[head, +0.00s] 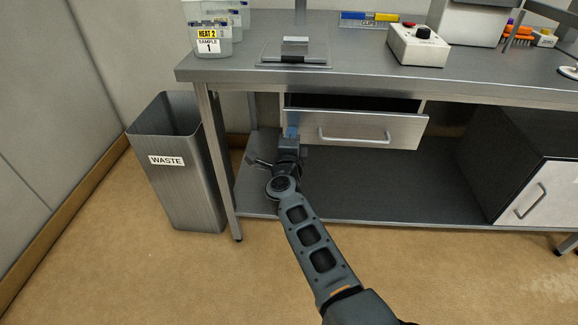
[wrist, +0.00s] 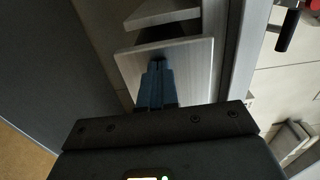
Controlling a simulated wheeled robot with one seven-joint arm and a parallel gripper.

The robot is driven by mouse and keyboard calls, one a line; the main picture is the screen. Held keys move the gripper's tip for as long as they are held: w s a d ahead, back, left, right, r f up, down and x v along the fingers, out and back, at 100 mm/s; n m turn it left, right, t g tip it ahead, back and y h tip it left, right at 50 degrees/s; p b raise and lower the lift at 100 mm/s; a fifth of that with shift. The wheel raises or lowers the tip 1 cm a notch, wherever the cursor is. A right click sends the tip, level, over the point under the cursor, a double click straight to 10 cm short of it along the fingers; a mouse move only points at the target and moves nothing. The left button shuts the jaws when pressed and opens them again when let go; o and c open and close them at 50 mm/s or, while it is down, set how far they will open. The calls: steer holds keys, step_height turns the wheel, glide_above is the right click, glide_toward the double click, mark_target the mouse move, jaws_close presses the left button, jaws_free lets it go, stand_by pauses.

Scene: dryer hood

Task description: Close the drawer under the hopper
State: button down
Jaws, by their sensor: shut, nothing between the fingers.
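The drawer (head: 408,128) hangs under the metal bench top and stands partly open, with a dark gap showing above its front. Its bar handle (head: 353,139) is on the middle of the front. My gripper (head: 292,130) is at the left end of the drawer front, left of the handle, with its blue fingers shut and empty. In the wrist view the shut fingertips (wrist: 157,66) overlap the grey drawer front (wrist: 193,65). They look very close to it; I cannot tell whether they touch. I cannot make out a hopper.
The bench (head: 255,78) holds labelled tubs (head: 212,30), a flat plate device (head: 296,55) and a control box (head: 418,45). A waste bin (head: 178,190) stands left of the bench leg. A dark cabinet (head: 510,150) sits right on the lower shelf (head: 400,190), whose middle is clear.

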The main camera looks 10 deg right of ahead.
steer(key=b+x, duration=0.3)
steer(key=x, duration=0.3)
steer(key=shift+w+f+b, duration=0.15)
steer(key=shift+w+b, duration=0.05)
steer(key=shift+b, duration=0.1)
steer(key=shift+w+d+r, duration=0.15)
steer(key=shift+w+r, duration=0.05)
steer(key=shift+r, duration=0.15)
